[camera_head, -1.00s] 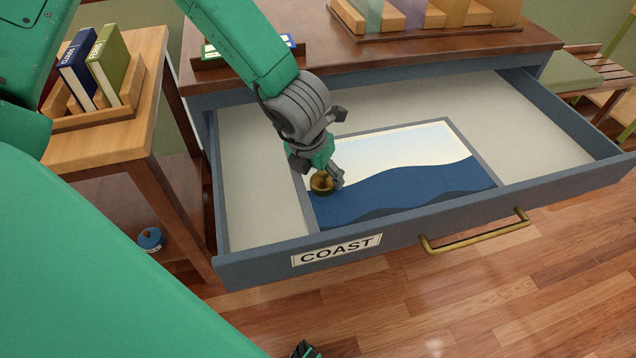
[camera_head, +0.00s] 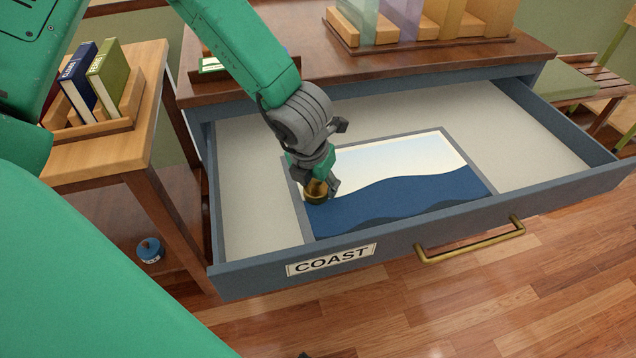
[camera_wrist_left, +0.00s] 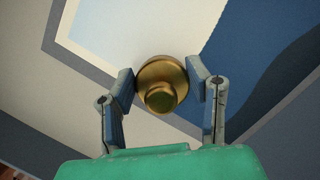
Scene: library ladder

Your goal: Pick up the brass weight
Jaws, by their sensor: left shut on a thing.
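The brass weight (camera_head: 316,192) is a small round gold piece with a knob on top. It shows at the left side of the framed coast picture (camera_head: 400,190) inside the open drawer. My left gripper (camera_head: 319,186) points down and is shut on the weight. In the left wrist view the weight (camera_wrist_left: 160,88) sits between the two fingers of my left gripper (camera_wrist_left: 162,84). I cannot tell whether the weight still touches the picture. My right gripper is not clearly in view.
The blue-grey drawer (camera_head: 540,207) has a COAST label (camera_head: 331,259) and a brass handle (camera_head: 470,240). A side table (camera_head: 100,165) with books stands at left. A blue round object (camera_head: 150,250) sits on its lower shelf. The drawer's right part is empty.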

